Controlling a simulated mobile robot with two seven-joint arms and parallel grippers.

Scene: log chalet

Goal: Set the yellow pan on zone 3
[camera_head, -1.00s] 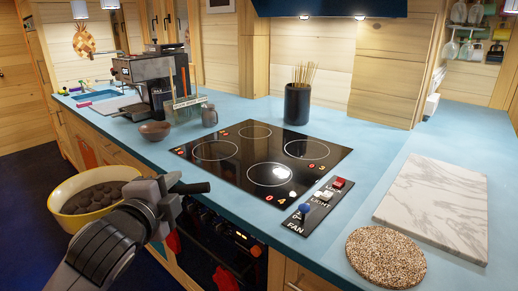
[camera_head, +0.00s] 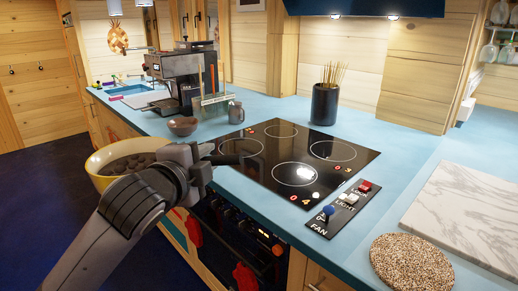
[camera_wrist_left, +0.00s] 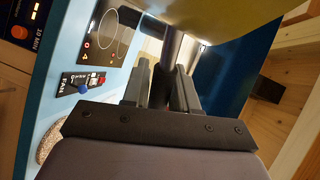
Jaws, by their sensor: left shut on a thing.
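The yellow pan (camera_head: 97,178) holds dark round lumps and hangs in the air off the counter's left front edge, roughly level. My left gripper (camera_head: 200,164) is shut on its dark handle, whose end (camera_head: 229,160) sticks out to the right towards the hob. In the left wrist view the handle (camera_wrist_left: 163,82) passes between the fingers, with the yellow pan side (camera_wrist_left: 225,18) above. The black hob (camera_head: 262,175) has several rings. A red "3" marks the right-hand ring (camera_head: 333,150), which looks empty. My right gripper is not in view.
A brown bowl (camera_head: 183,126), a grey mug (camera_head: 236,112) and a coffee machine (camera_head: 183,75) stand left of the hob. A black stick holder (camera_head: 325,104) stands behind it. A switch panel (camera_head: 340,210), a cork-like mat (camera_head: 412,264) and a marble board (camera_head: 470,210) lie right.

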